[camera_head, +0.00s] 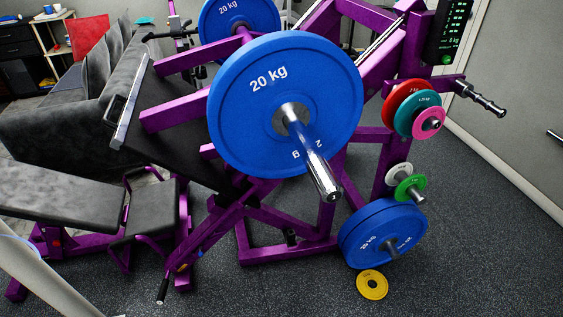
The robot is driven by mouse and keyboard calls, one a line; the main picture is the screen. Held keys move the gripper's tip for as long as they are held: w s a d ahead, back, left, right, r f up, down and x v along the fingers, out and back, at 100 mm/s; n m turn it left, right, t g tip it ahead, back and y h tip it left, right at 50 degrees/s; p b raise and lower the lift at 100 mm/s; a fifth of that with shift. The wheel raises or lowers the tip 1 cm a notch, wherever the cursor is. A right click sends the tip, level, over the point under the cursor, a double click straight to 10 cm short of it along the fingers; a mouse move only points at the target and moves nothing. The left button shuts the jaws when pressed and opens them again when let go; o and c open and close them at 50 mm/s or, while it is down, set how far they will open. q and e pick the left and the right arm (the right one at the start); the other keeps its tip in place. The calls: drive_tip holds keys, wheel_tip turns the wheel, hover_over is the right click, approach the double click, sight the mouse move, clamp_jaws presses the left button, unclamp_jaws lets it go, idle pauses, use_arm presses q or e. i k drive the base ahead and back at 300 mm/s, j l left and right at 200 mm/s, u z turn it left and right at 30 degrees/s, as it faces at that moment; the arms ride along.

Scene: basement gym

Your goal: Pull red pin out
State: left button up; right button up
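I cannot make out a clear red pin in the head view. The purple plate-loaded machine (290,255) fills the middle, with a large blue 20 kg plate (235,110) on a chrome bar (316,172) that points toward me. A black-gripped lever (163,290) hangs low at the front of the machine, with a small orange-yellow mark (182,268) on the frame near it. A small orange-red spot (57,240) shows under the bench at the left; it is too small to identify.
A grey padded bench (60,195) and seat (152,210) stand at the left. Blue plates (365,225) hang low at the right, with a yellow disc (372,284) below them. Red (392,98), teal and pink discs sit higher. The dark floor at lower right is clear.

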sight(57, 242)
drive_tip(key=j+u, duration=0.1)
drive_tip(key=u, duration=1.7)
